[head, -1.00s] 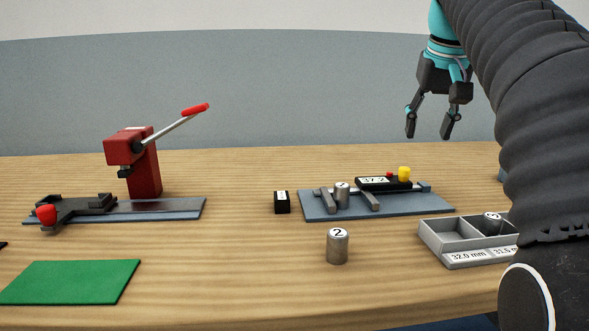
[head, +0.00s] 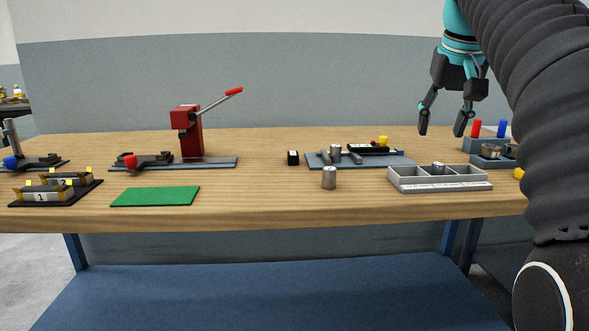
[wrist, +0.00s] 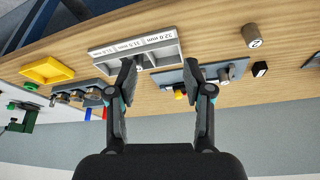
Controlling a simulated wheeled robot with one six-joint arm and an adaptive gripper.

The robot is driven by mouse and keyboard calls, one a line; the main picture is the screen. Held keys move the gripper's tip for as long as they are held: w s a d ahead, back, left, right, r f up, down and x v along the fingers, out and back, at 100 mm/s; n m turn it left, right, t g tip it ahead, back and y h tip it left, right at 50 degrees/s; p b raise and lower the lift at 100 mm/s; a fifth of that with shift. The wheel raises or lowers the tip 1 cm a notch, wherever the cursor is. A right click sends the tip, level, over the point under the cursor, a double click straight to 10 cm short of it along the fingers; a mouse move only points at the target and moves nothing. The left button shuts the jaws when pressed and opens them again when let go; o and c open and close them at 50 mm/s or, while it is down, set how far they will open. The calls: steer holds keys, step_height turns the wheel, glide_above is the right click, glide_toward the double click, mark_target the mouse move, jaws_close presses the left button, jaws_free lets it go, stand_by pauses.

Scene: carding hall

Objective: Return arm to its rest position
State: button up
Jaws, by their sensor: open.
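My gripper (head: 442,122) is open and empty. In the head view it hangs in the air at the upper right, above the back of the workbench (head: 262,211) and clear of everything on it. In the wrist view my gripper (wrist: 163,80) shows both fingers apart with nothing between them. My arm fills the right side of the head view and hides part of the bench there.
A grey divided tray (head: 440,187), a metal cylinder (head: 329,178) and a gauge plate (head: 318,161) stand on the right half. A red lever press (head: 187,133), a green mat (head: 155,197) and black fixtures (head: 55,190) are left. A yellow tray (wrist: 47,70) shows in the wrist view.

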step_height(320, 180, down, 14)
steer(key=a+r, duration=0.1)
steer(key=s+a+f+n, duration=0.1)
steer(key=s+a+f, duration=0.3)
steer(key=s+f, duration=0.6)
steer(key=s+a+f+n+t, duration=0.1)
steer(key=s+a+f, duration=0.3)
steer(key=s+f, duration=0.5)
steer(key=shift+s+a+f+y, duration=0.3)
steer(key=shift+s+f+y, duration=0.1)
steer(key=shift+s, duration=1.1)
